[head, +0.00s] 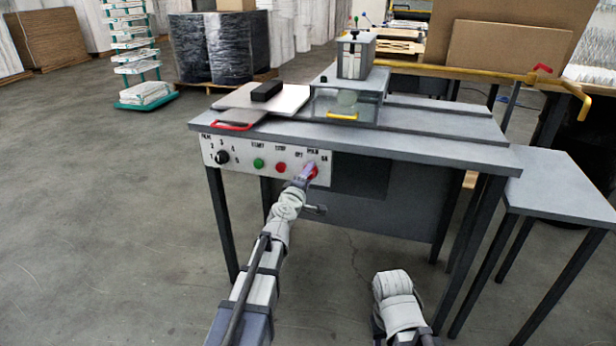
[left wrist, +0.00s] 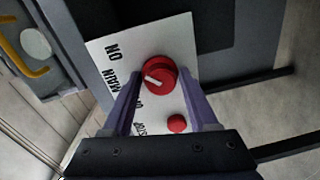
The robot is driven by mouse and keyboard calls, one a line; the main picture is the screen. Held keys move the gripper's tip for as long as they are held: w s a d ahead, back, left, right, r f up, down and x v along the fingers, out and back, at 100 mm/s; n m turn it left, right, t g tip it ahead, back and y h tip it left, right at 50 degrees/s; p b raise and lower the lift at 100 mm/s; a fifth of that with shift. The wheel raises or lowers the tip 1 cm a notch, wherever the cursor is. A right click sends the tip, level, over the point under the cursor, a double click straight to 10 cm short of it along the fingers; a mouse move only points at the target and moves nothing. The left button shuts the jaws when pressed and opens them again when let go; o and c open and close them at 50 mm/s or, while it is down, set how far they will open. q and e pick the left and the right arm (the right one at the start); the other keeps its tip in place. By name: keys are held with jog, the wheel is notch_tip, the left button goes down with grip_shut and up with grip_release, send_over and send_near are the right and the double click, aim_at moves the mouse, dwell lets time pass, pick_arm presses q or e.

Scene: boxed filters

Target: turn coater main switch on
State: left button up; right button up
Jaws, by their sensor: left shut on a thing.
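The coater (head: 440,140) is a grey table-like machine with a white control panel (head: 240,161) on its front left. The main switch (left wrist: 160,73) is a round red knob with a white mark, beside the labels OFF, MAIN and ON. In the left wrist view the mark points left and slightly up, toward the labels; I cannot tell its exact setting. My left gripper (head: 308,172) reaches the panel's right end and is shut on the knob, with one finger on each side. It partly hides the knob in the head view. My right arm shows at the bottom, its gripper out of sight.
The red stop button (head: 281,167), green start button (head: 258,163) and black dial (head: 222,157) sit left of the switch. A red handle (head: 232,126) sticks out above the panel. A grey side table (head: 565,185) stands right. The floor in front is open.

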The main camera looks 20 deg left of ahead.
pick_arm(q)
jog(key=shift+s+d, duration=0.1)
jog(key=shift+d, duration=0.05)
dwell(0.3)
jog(key=o, duration=1.2)
jog(key=shift+c, duration=0.2)
jog(key=s, duration=0.7)
jog(key=shift+s+a+r, duration=0.2)
jog(key=shift+s, duration=0.15)
